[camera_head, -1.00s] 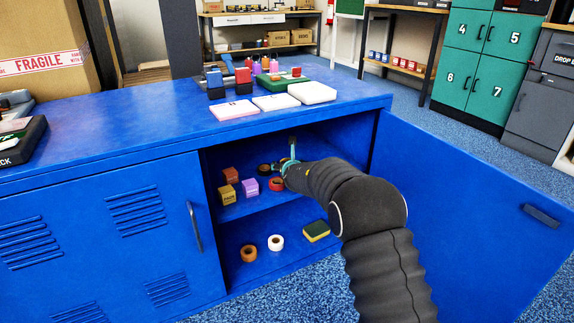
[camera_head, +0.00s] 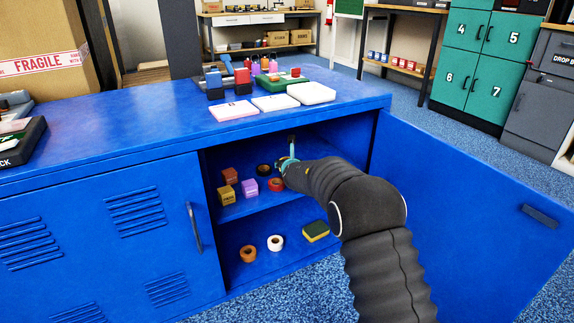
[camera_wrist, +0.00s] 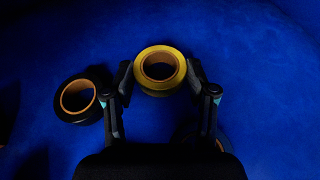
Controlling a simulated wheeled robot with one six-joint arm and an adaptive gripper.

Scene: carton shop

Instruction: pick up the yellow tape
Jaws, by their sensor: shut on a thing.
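The yellow tape (camera_wrist: 159,86) is a roll with a brown core, seen from above in the wrist view. My gripper (camera_wrist: 160,74) has one finger on each side of the roll, with the fingertips against its left and right sides. In the head view my gripper (camera_head: 286,166) is inside the open blue cabinet, over the upper shelf. The yellow tape cannot be made out there, hidden by the gripper and arm. I cannot tell whether the roll is clear of the shelf.
A dark roll (camera_wrist: 73,119) lies close to the left finger. Another roll (camera_wrist: 222,141) is partly hidden by the right finger. A red roll (camera_head: 276,185) and small boxes (camera_head: 227,195) share the shelf. The open door (camera_head: 470,200) stands on the right.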

